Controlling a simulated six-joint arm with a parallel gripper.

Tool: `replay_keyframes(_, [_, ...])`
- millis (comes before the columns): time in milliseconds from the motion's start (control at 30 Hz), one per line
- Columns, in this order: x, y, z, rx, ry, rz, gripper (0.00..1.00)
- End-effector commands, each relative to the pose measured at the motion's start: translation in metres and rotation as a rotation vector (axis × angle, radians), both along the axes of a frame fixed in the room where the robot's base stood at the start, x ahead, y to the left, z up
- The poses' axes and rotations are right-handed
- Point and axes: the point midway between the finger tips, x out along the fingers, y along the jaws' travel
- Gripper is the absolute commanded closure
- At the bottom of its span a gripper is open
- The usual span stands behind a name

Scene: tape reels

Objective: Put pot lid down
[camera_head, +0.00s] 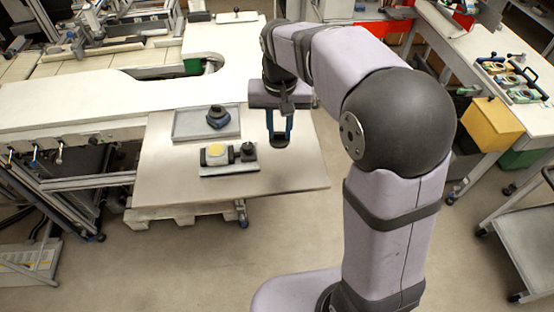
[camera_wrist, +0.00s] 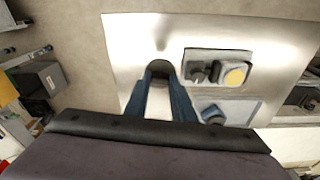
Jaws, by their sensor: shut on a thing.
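My gripper (camera_head: 279,128) is shut on a dark round lid (camera_head: 279,143) over the right part of the pale table (camera_head: 290,175). In the wrist view, the lid (camera_wrist: 160,66) shows between the fingertips of my gripper (camera_wrist: 160,75). I cannot tell whether it touches the table. Left of the lid in the head view, a dark blue pot-like piece (camera_head: 217,117) sits in a shallow grey tray (camera_head: 182,134). It is partly hidden by a finger in the wrist view (camera_wrist: 211,113).
Bare table surrounds the lid to the right and front. A long white bench (camera_head: 70,105) adjoins at left.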

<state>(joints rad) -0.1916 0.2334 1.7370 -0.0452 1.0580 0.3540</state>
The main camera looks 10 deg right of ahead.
Motion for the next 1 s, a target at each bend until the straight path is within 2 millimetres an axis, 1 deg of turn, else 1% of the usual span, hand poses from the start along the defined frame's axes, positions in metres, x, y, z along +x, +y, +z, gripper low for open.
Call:
replay_keyframes(33, [0.002,0.001,-0.004,-0.001,0.001,0.031,0.99])
replay_keyframes(200, [0.013,0.003,-0.004,-0.001,-0.001,0.107,0.99])
replay_keyframes(400, [0.014,0.004,-0.003,0.0,-0.001,0.142,0.99])
replay_keyframes(500, [0.014,0.004,-0.007,-0.001,0.002,0.144,0.99])
replay_keyframes(567, [0.014,0.004,-0.012,-0.001,0.002,0.144,0.99])
replay_keyframes(800, [0.013,0.004,-0.048,-0.002,0.004,0.143,0.99])
replay_keyframes(900, [0.014,0.004,-0.059,-0.001,0.003,0.143,0.99])
replay_keyframes(1000, [0.014,0.004,-0.065,-0.001,0.001,0.143,0.99])
